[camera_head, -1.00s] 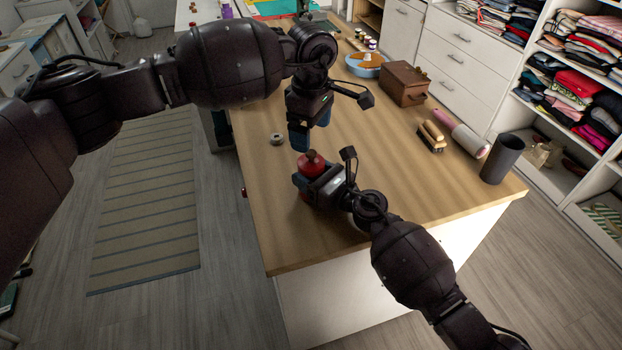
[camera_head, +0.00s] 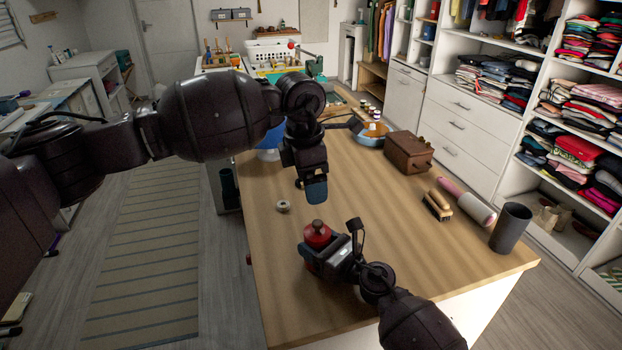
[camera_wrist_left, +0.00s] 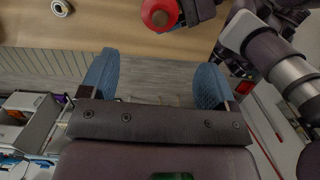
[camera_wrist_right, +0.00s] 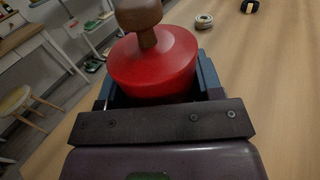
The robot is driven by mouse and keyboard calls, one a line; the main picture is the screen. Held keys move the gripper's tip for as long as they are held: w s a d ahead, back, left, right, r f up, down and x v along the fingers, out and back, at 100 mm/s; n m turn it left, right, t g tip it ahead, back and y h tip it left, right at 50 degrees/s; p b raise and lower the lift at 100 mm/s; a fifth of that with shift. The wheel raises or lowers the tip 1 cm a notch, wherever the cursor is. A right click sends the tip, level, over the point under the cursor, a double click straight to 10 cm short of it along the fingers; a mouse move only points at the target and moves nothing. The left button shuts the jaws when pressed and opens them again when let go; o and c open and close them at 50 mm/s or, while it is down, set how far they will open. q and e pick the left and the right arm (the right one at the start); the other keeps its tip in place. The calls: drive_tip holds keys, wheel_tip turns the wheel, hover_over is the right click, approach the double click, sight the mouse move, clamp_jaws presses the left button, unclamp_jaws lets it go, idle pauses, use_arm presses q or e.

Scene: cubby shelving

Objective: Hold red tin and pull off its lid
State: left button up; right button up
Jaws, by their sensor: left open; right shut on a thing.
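The red tin (camera_head: 317,236) stands on the wooden table near its front left part. In the right wrist view its round red lid (camera_wrist_right: 152,62) carries a brown wooden knob (camera_wrist_right: 139,14). My right gripper (camera_head: 312,258) is shut around the tin's body below the lid; the lower body is mostly hidden by the fingers. My left gripper (camera_head: 312,190) is open and empty, above the table and behind the tin. In the left wrist view the red lid (camera_wrist_left: 159,14) lies beyond the open fingers (camera_wrist_left: 155,85), not between them.
A small ring-shaped roll (camera_head: 283,206) lies left of the left gripper. A brown box (camera_head: 408,152), a brush (camera_head: 437,206), a pink-and-white roller (camera_head: 470,205) and a dark cylinder (camera_head: 510,228) stand on the right. The table's middle is clear.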

sight(316, 222)
use_arm(q)
drive_tip(key=shift+f+n, duration=0.1)
drive_tip(key=shift+n, duration=0.3)
drive_tip(key=f, duration=0.4)
drive_tip(key=d+f, duration=0.1)
drive_tip(key=f, duration=0.6)
drive_tip(key=shift+w+d+f, duration=0.2)
drive_tip(key=shift+w+f, duration=0.05)
drive_tip(key=shift+f, duration=0.15)
drive_tip(key=shift+c, duration=0.5)
drive_tip(key=c, duration=0.9)
drive_tip(key=shift+a+f, duration=0.1)
clamp_jaws()
drive_tip(key=shift+r, duration=0.35)
